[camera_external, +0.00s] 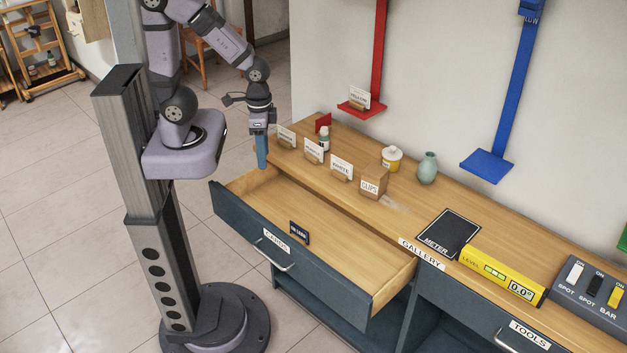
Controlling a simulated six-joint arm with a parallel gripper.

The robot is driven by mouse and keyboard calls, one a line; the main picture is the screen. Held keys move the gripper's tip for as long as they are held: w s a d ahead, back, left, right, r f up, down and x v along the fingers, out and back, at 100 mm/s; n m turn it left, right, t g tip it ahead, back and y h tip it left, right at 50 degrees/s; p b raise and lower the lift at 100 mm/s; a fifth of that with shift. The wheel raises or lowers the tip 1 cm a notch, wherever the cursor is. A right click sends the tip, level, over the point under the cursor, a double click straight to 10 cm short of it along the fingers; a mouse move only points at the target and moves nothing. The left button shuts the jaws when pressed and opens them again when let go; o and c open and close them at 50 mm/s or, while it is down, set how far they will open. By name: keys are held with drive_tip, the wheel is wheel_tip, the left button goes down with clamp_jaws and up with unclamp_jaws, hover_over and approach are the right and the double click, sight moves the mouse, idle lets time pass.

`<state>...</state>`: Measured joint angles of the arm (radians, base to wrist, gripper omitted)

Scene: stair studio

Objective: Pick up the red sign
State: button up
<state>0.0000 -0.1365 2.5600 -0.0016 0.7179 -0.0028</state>
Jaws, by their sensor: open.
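A small red sign (322,121) stands near the back left end of the wooden counter. Its lower part is partly hidden behind a white bottle. No writing on it can be made out. My gripper (262,160) points down at the counter's left end, above the rear left corner of the open drawer. It is open, with nothing seen between its fingers, and it is apart from the red sign, to its left and nearer the camera.
Several white label cards, such as one on a wooden holder (341,168), line the counter's front left. A red shelf (362,111) hangs behind. The pulled-out drawer (330,262) holds a dark sign (299,233).

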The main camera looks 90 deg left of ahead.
drive_tip(key=shift+c, duration=1.4)
